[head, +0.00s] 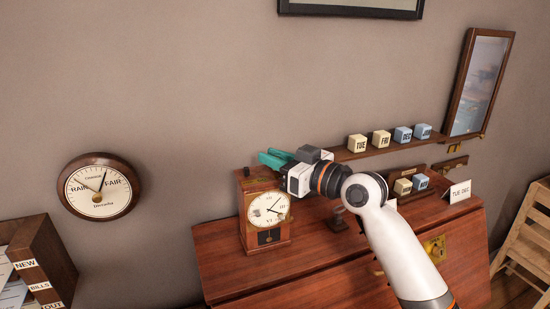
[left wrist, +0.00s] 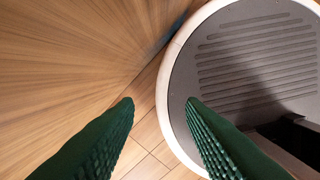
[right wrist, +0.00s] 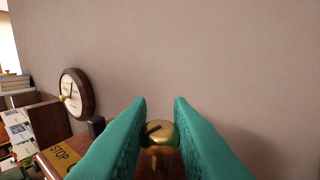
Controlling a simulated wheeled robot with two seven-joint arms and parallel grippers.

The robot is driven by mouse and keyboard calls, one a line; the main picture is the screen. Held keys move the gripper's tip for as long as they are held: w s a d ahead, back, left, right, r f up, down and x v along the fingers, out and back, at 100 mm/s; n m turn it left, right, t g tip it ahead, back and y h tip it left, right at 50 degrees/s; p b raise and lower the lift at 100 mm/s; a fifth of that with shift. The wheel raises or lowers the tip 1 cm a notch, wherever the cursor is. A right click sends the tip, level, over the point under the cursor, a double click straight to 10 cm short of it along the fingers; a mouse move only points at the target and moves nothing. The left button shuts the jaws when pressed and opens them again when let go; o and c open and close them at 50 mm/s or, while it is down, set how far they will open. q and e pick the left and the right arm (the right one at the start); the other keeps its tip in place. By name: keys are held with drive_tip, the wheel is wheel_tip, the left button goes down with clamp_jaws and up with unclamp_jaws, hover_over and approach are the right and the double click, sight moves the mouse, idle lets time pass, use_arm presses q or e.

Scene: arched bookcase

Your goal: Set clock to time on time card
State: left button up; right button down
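The wooden clock (head: 243,222) stands upright on the desk, its white dial (head: 266,204) facing me. Its dark hands point to the right side of the dial; the exact time is too small to read. My right gripper (head: 269,158) has teal fingers just above the clock's top. In the right wrist view a brass knob (right wrist: 158,130) shows between the open fingers (right wrist: 160,102); I cannot tell whether they touch it. A white card reading TUE DEC (head: 460,191) stands at the desk's right. Another white card is mostly hidden behind my arm. My left gripper (left wrist: 160,102) is open and empty, low above the floor.
Several lettered blocks (head: 381,139) sit on a wall shelf (head: 345,155) right of the clock. A yellow STOP label (right wrist: 60,154) is near the knob. A round barometer (head: 100,187) hangs left, above a paper rack (head: 48,262). A wooden chair (head: 525,240) stands right.

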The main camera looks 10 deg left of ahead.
drive_tip(key=shift+r+m+t+h+p, duration=0.2)
drive_tip(key=shift+m+t+h+p, duration=1)
drive_tip(key=shift+p, duration=1.55)
drive_tip(key=shift+f+m+t+p, duration=0.2)
drive_tip(key=shift+m+t+p, duration=0.1)
drive_tip(key=shift+t+p, duration=0.3)
drive_tip(key=c, duration=1.3)
unclamp_jaws()
drive_tip(key=shift+s+d+f+b, duration=0.1)
drive_tip(key=shift+s+d+b, duration=0.2)
drive_tip(key=shift+d+b, duration=0.05)
drive_tip(key=b+v, duration=0.3)
drive_tip(key=v, duration=0.8)
drive_tip(key=shift+s, duration=0.15)
